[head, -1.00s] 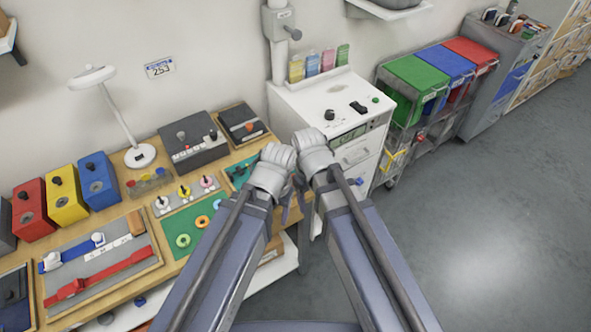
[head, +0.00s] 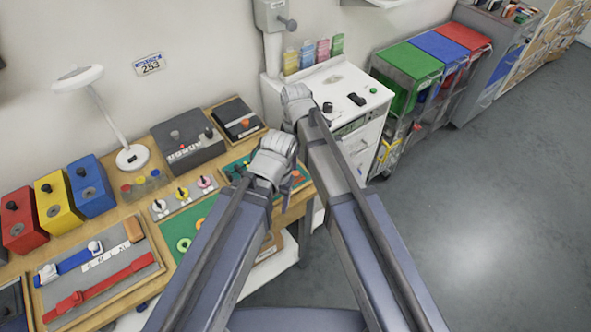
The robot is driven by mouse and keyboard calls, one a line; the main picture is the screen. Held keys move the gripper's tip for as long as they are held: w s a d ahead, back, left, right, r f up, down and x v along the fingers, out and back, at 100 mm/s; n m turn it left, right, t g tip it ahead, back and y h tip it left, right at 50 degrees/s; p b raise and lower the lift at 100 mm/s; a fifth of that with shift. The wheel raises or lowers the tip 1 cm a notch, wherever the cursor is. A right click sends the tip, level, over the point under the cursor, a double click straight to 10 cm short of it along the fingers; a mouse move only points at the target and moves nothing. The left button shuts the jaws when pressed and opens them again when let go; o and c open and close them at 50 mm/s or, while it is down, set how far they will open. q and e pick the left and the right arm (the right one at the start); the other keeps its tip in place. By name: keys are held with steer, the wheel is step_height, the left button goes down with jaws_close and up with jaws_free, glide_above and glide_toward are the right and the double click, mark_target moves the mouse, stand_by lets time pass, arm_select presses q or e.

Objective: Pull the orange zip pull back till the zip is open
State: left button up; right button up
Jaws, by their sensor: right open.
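I cannot make out the orange zip pull for certain. A green-and-dark board (head: 233,170) on the bench lies beside my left gripper and is partly hidden by it. A small orange spot (head: 296,178) shows just right of that gripper, too small to identify. My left gripper (head: 273,160) is over the bench's right end, seen from behind; its fingertips are hidden. My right gripper (head: 296,103) is open, farther forward, in front of the white cabinet's left side. I see nothing held in it.
The white cabinet (head: 350,88) stands right of the bench. Open floor (head: 470,220) lies to the right.

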mark_target(295, 173)
step_height(295, 173, down, 7)
steer(key=b, duration=0.7)
steer(key=shift+f, duration=0.15)
steer(key=shift+c, duration=0.3)
jaws_close()
stand_by(0.7)
